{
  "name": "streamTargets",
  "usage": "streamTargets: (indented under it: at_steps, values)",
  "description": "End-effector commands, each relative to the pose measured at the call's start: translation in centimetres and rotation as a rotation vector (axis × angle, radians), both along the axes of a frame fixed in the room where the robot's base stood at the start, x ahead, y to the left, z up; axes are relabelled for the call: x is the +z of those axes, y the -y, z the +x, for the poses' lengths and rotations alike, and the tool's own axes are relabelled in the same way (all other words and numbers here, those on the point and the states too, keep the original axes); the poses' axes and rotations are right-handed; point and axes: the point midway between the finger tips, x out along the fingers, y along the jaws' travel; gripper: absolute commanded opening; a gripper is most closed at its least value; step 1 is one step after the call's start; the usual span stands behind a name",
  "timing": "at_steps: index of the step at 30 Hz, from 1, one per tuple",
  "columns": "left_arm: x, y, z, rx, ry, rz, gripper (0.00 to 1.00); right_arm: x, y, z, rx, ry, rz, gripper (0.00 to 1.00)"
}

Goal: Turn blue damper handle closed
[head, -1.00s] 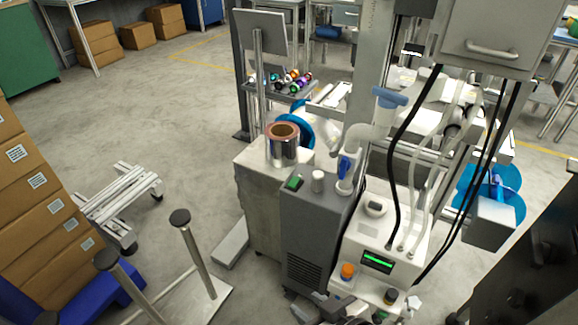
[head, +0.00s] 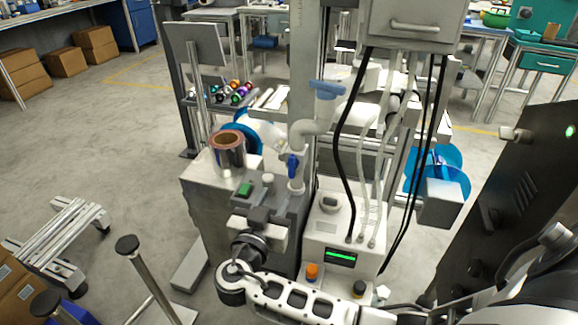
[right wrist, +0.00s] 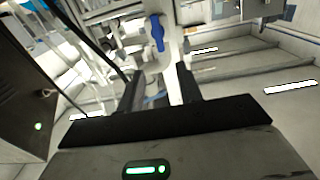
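The blue damper handle (head: 293,166) hangs upright along a white pipe (head: 298,145) above the grey cabinet. It also shows in the right wrist view (right wrist: 157,33), pointing roughly up and down, beyond the fingers. My right gripper (head: 259,214) is over the grey cabinet, below and left of the handle in the head view. In the right wrist view its two dark fingers (right wrist: 160,88) stand apart with nothing gripped between them. The handle is apart from the fingers. My left gripper is not in view.
A copper-coloured film roll (head: 228,150) stands left of the pipe. A white control box (head: 340,228) with black hoses is to its right. A dark cabinet (head: 530,190) stands at the right.

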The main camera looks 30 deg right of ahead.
Motion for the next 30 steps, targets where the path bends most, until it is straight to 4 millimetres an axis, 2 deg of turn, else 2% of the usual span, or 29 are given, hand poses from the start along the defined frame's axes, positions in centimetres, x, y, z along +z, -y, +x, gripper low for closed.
streamTargets:
  at_steps: [1,9,15,21,29,30]
  values:
    - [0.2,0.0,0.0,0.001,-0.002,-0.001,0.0,0.3,1.0,0.8,-0.004,0.002,-0.004,0.35]
    - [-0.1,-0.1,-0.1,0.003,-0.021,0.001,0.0,0.2,5.5,4.6,-0.003,0.0,-0.003,0.35]
    - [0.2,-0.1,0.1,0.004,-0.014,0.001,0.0,0.1,7.9,6.7,-0.002,-0.003,-0.001,0.35]
    - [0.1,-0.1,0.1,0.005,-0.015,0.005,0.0,0.0,8.9,7.5,-0.001,-0.003,0.002,0.35]
    - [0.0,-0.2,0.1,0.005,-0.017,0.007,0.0,-0.1,9.0,7.6,0.0,-0.003,0.002,0.35]
    - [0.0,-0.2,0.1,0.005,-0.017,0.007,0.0,-0.1,9.0,7.6,0.0,-0.003,0.002,0.33]
